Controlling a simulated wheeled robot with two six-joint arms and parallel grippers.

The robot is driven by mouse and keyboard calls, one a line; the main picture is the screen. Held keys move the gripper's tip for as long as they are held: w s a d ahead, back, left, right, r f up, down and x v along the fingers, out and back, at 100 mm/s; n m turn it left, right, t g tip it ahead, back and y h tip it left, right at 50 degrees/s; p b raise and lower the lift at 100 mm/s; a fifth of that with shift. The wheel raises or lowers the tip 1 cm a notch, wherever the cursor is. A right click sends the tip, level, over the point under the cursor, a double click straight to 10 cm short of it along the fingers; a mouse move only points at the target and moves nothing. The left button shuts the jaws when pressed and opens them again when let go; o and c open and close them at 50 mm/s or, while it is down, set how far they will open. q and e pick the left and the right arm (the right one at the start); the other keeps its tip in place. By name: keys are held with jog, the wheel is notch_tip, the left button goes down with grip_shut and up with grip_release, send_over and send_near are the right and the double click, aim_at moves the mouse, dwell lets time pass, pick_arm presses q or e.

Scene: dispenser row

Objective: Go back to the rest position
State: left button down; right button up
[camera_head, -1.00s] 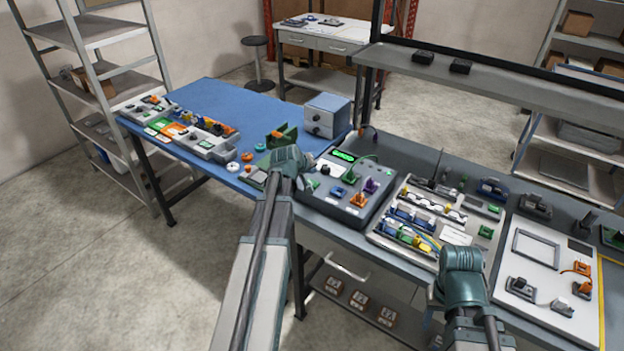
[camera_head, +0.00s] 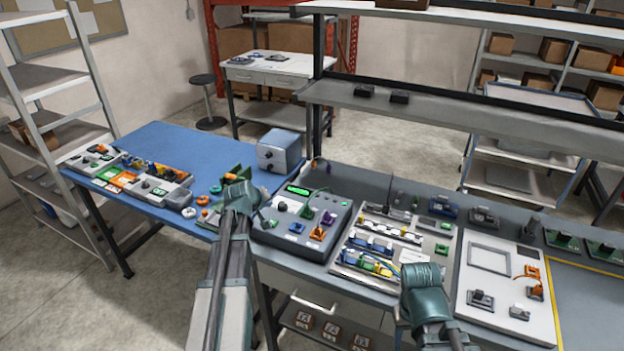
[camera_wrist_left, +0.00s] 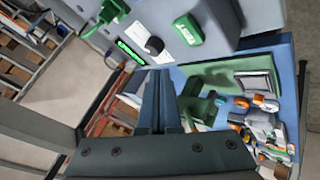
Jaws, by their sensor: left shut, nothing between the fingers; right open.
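My left gripper (camera_head: 238,193) is above the right end of the blue table, by the green dispenser part (camera_head: 236,176) and the grey control box. In the left wrist view its two fingers (camera_wrist_left: 160,88) lie together with nothing between them. My right gripper (camera_head: 424,284) is at the front edge of the grey bench, in front of the tray of coloured parts. Its fingers are mostly hidden by the wrist in the head view, and nothing shows held in it.
The control box (camera_head: 297,228) with a green display, a parts tray (camera_head: 352,266) and a white board (camera_head: 507,312) stand on the grey bench. A grey-blue box (camera_head: 279,150) stands at the back of the blue table (camera_head: 165,142). A shelf (camera_head: 440,108) spans above the bench.

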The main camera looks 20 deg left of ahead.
aim_at(307, 245)
pick_arm(q)
jog(key=s+d+f+m+g, duration=0.1)
jog(key=d, duration=0.4)
jog(key=s+d+f+m+h, duration=0.1)
jog(key=d, duration=0.4)
jog(key=s+d+f+m+g, duration=0.1)
jog(key=d+m, duration=0.1)
jog(key=d, duration=0.2)
jog(key=shift+s+d+g+h, duration=0.25)
jog(key=shift+d+g+h, duration=0.05)
jog(key=shift+d+h, duration=0.1)
jog(key=s+d+f+m+g+y, duration=0.2)
jog(key=s+d+m+g, duration=0.5)
jog(key=s+d, duration=1.5)
jog(key=f+m, duration=0.1)
jog(key=m, duration=0.2)
jog(key=shift+s+f, duration=0.25)
jog(key=shift+s, duration=0.15)
